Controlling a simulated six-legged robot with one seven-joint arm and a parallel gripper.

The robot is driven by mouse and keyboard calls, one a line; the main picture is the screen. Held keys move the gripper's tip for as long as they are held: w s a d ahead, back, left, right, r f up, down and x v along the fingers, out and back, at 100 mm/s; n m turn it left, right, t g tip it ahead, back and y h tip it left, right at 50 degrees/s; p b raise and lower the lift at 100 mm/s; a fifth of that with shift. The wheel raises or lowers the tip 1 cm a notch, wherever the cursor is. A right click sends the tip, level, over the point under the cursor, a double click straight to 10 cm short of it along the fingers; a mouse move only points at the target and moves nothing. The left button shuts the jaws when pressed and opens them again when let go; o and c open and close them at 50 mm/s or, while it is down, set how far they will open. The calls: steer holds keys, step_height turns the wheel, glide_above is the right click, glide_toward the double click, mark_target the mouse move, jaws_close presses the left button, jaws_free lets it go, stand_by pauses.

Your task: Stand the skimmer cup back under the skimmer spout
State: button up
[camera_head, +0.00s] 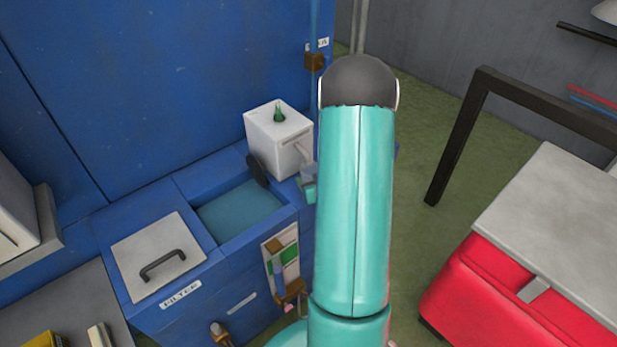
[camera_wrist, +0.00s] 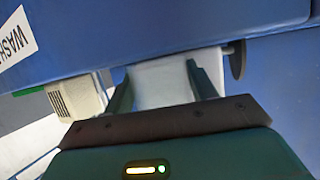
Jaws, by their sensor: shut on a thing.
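In the wrist view my gripper (camera_wrist: 159,71) is shut, its two dark fingers on either side of a pale, slightly see-through cup (camera_wrist: 165,88). The skimmer (camera_head: 268,150) is a white box with a green cone on top, at the back corner of the blue tank. Its short spout (camera_head: 295,142) points right, toward my arm. A pale piece, seemingly the cup, shows beside my arm, below the spout. My arm hides most of the gripper and cup there, so I cannot tell the exact gap or whether the cup rests on anything.
A dark disc (camera_head: 257,169) stands at the edge of the open tank (camera_head: 240,212), between it and the skimmer. A grey lid with a handle (camera_head: 160,258) lies left of the tank.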

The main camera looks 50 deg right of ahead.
steer(key=shift+w+f, duration=0.1)
steer(key=shift+w, duration=0.05)
steer(key=shift+s+a, duration=0.1)
steer(key=shift+s, duration=0.1)
steer(key=shift+f, duration=0.1)
steer(key=o, duration=0.7)
steer(key=shift+w, duration=0.1)
steer(key=shift+o, duration=1.3)
